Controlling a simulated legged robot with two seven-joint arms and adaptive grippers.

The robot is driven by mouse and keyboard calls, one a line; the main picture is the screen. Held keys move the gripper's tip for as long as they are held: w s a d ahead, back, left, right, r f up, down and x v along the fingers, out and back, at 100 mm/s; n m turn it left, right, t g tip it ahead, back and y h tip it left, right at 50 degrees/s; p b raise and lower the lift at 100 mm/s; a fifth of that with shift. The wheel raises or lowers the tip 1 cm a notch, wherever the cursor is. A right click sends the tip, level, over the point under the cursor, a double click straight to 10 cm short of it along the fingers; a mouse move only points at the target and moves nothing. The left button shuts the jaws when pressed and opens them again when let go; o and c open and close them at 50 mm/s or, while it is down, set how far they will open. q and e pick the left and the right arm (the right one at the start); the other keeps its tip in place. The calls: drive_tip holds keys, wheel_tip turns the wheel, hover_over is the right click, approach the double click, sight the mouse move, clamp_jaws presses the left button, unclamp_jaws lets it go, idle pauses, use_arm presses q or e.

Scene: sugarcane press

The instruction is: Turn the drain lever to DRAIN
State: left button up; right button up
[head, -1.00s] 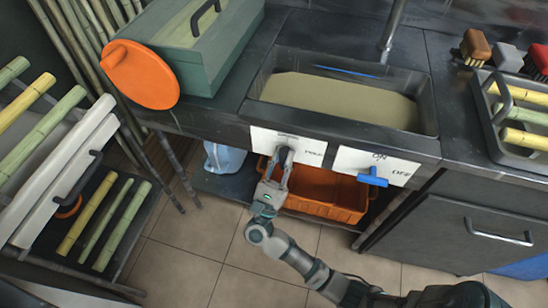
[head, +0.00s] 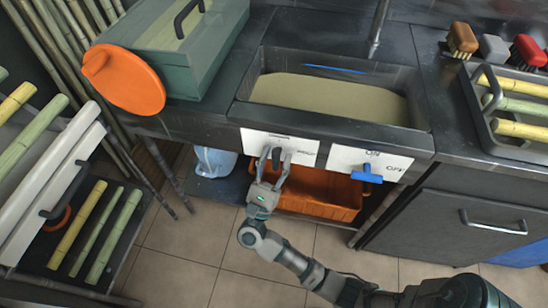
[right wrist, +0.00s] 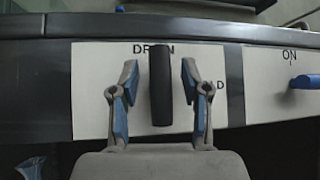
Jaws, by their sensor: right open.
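The dark drain lever (right wrist: 161,86) is on a white label plate (right wrist: 90,95) on the sink's front. In the right wrist view it stands upright and covers the middle of the word DRAIN at the plate's top. Part of another word shows to its right, mostly hidden by a finger. My right gripper (right wrist: 161,92) is open, with one blue-padded finger on each side of the lever and a gap to both. In the head view the right gripper (head: 275,163) reaches up to the plate (head: 300,147) from below. My left gripper is out of view.
A blue valve handle (head: 367,175) on an ON/OFF plate (head: 345,158) is just to the right. An orange crate (head: 320,205) sits under the sink (head: 240,112). A green box (head: 205,70) with an orange disc (head: 140,88) stands at left.

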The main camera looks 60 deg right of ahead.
drive_tip(key=shift+a+f, duration=0.25)
drive_tip(key=shift+a, duration=0.05)
drive_tip(key=v, duration=1.1)
drive_tip(key=shift+a, duration=0.15)
drive_tip(key=shift+f, duration=0.15)
